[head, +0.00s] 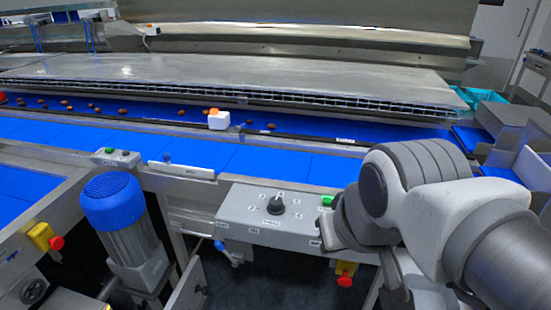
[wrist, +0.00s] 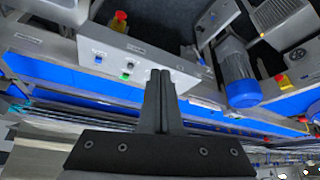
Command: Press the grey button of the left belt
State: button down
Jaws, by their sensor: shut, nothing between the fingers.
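My gripper (wrist: 160,76) is shut and empty, its two dark fingers together over the grey control panel (wrist: 148,64) in the wrist view. The panel (head: 240,214) also shows in the head view, with a black knob (head: 275,204) and a green button (head: 327,201). The wrist view shows a green button (wrist: 125,76) left of my fingertips. My fingers hide part of the panel, and I cannot tell whether they touch it. A small grey button box (head: 118,158) with a green button (head: 109,150) sits on the left frame. I cannot clearly identify the grey button.
A blue-capped motor (head: 112,200) stands at left, near a red emergency stop (head: 56,243). Another emergency stop (head: 345,281) is below the panel. Blue belts (head: 240,160) run behind it, with several dates (head: 123,111) farther back. A white box (head: 218,120) stands there.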

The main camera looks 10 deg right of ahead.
dwell(0.4)
jog(key=w+d+n+t+h+p, duration=0.1)
jog(key=w+d+n+h+p, duration=0.1)
jog(key=w+d, duration=0.55)
jog(key=w+d+n+t+h+p, duration=0.1)
jog(key=w+d+n+h+p, duration=0.3)
jog(key=w, duration=0.6)
jog(key=w+f+n+t+y+p, duration=0.1)
jog(key=w+f+n+y+p, duration=0.1)
jog(key=w+f+n+y, duration=0.4)
notch_tip(320, 180, down, 4)
jog(key=w+y, duration=0.1)
jog(key=y, duration=0.2)
jog(key=shift+w+a+r+n, duration=0.2)
jog(key=shift+w+a+n, duration=0.1)
jog(key=shift+w+n, duration=0.1)
